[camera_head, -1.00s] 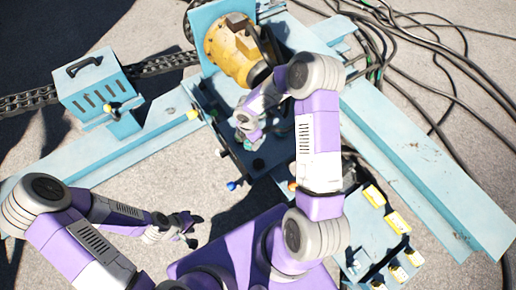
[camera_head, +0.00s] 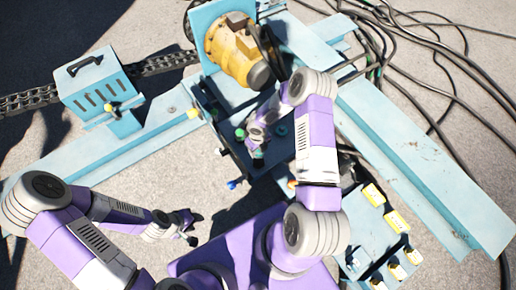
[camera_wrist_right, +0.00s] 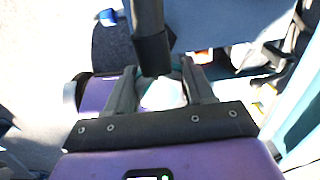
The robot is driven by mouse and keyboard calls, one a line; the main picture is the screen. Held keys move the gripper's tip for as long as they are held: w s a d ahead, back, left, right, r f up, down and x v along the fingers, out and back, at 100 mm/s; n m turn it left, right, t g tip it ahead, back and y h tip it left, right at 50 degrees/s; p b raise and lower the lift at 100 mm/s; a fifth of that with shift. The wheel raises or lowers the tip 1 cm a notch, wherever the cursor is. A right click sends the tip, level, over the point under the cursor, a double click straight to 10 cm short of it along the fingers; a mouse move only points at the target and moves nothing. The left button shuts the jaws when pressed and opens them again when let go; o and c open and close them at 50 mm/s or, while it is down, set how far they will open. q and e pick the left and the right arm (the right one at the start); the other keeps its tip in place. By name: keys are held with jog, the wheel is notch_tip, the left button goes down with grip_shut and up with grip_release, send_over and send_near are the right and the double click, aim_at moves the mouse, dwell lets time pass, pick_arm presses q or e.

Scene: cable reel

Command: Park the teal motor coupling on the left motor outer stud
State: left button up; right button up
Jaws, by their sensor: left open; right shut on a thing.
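My right gripper (camera_head: 258,152) is over the dark deck of the blue machine, below the yellow motor. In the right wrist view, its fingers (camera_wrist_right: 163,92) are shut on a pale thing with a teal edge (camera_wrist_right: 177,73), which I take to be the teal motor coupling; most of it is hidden. A dark cylinder (camera_wrist_right: 151,45) stands close in front of the fingers; I cannot tell whether they touch. My left gripper (camera_head: 190,228) is open and empty above the ground at the lower left. I cannot make out the outer stud clearly.
The yellow motor (camera_head: 235,55) stands at the back of the deck. A blue vented box (camera_head: 95,88) and drag chain (camera_head: 30,100) are at left. Black cables (camera_head: 440,60) lie at right. Yellow-marked blocks (camera_head: 396,222) are at lower right.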

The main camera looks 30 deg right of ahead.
aim_at(258, 160)
jog(key=shift+f+b, duration=3.2)
jog(key=shift+f, duration=0.95)
jog(key=shift+f+b, duration=0.4)
jog(key=shift+f, duration=0.05)
jog(key=o, duration=1.2)
jog(key=shift+o, duration=0.2)
jog(key=shift+r, duration=0.1)
notch_tip(258, 160, up, 8)
jog(key=p, duration=0.2)
jog(key=shift+f+p, duration=0.25)
jog(key=shift+p, duration=0.1)
